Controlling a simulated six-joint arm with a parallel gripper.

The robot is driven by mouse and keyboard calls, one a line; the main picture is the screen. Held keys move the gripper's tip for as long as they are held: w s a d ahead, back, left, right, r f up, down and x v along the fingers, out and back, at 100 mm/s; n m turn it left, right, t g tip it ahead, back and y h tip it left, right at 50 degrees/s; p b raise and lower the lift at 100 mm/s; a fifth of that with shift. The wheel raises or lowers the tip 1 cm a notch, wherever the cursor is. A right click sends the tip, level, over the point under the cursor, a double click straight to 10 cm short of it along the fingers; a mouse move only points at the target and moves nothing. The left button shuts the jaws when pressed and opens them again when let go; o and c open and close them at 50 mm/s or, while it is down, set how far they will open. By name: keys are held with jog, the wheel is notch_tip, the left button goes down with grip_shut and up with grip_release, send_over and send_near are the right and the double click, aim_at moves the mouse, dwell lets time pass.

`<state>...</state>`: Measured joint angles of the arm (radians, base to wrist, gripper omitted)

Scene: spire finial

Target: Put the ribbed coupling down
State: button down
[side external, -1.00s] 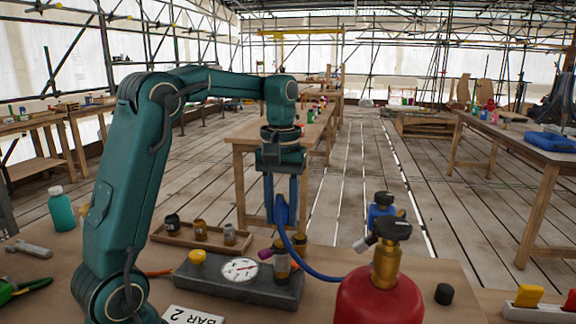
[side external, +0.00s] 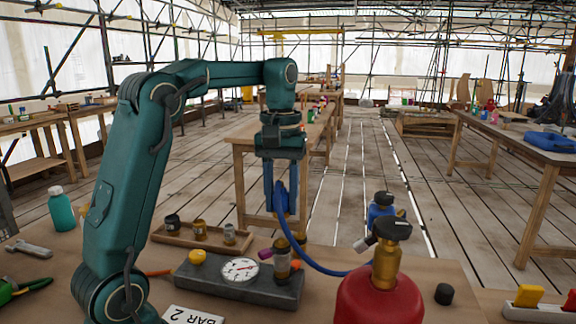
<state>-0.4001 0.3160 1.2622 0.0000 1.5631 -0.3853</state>
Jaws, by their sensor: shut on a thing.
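The ribbed coupling (side external: 280,195) is a blue piece at the end of a blue hose (side external: 318,269). My gripper (side external: 280,211) points straight down and is shut on it, holding it in the air above the back of the grey gauge block (side external: 240,284). The fingers partly cover the coupling. The hose hangs from it and curves down to the right, passing behind the red cylinder (side external: 378,300) with its brass neck and dark knob. On the block stand a brass fitting (side external: 282,262), a white dial gauge (side external: 240,269) and a yellow knob (side external: 197,257).
A wooden tray (side external: 172,238) with several small jars lies behind the block. A blue bottle-like item (side external: 380,210) stands behind the red cylinder. A black cap (side external: 444,293) lies to its right. A teal bottle (side external: 62,210) and a grey tool (side external: 28,248) are at the left. Bare bench shows right of the block.

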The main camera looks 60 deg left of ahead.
jog(key=shift+d+r, duration=0.1)
jog(key=shift+d, duration=0.15)
jog(key=s+d+f+m, duration=0.2)
jog(key=s+d+m, duration=0.1)
jog(key=d+m, duration=0.4)
jog(key=shift+m, duration=1)
jog(key=shift+w, duration=0.1)
jog(key=n, duration=0.4)
send_over(242, 322)
notch_tip(242, 322, down, 9)
jog(key=shift+n, duration=0.3)
jog(key=shift+f, duration=3.8)
